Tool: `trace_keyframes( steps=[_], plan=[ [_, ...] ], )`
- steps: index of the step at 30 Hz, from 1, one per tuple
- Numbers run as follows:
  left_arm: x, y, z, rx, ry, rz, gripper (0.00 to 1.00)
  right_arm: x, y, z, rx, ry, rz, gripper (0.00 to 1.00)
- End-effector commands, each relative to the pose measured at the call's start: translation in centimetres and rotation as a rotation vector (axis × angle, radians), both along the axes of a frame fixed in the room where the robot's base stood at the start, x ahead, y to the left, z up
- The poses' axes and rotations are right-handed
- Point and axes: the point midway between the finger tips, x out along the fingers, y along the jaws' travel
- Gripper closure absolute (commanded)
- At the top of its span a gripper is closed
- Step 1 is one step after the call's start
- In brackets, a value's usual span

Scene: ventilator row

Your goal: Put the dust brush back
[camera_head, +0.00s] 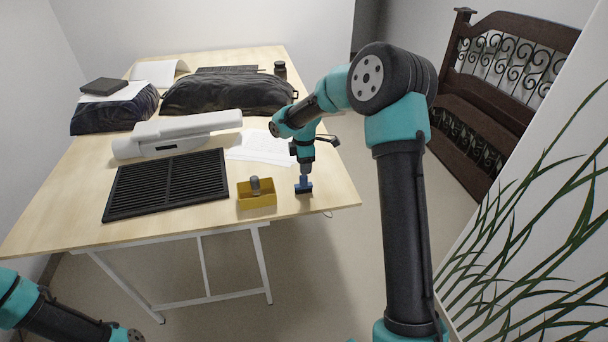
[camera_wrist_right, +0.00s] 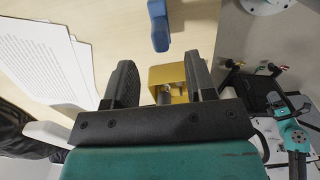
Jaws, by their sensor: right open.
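The dust brush looks to be the small blue piece (camera_head: 304,183) near the table's front right corner, right of the yellow box. It also shows at the top of the right wrist view (camera_wrist_right: 158,25). My right gripper (camera_head: 305,168) is above or just behind it in the head view. In the wrist view my right gripper (camera_wrist_right: 160,80) is open, with nothing held between its fingers; the blue piece lies beyond the fingertips. The yellow box (camera_head: 257,202) holds a grey cylindrical thing (camera_head: 254,183). My left gripper is out of view; only part of its arm shows at lower left.
A black slatted grille (camera_head: 167,185) lies left of the yellow box. A long white unit (camera_head: 178,133) and paper sheets (camera_head: 262,147) lie behind. A dark covered bulk (camera_head: 228,94) and a dark jar (camera_head: 280,70) stand farther back. The table edge is close to the blue piece.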

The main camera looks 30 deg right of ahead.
Motion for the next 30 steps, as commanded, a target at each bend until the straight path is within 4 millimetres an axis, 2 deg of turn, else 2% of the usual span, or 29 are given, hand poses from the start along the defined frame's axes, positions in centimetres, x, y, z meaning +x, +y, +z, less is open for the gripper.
trace_keyframes(
  steps=[3,9,30],
  plan=[
    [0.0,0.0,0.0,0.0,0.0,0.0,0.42,0.0,0.0,2.0,0.0,-0.002,0.0,0.5],
    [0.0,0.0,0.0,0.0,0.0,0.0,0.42,0.0,0.0,3.6,0.0,-0.001,0.0,0.5],
    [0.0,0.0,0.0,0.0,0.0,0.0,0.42,0.0,0.0,3.7,0.001,0.0,0.0,0.5]
  ],
)
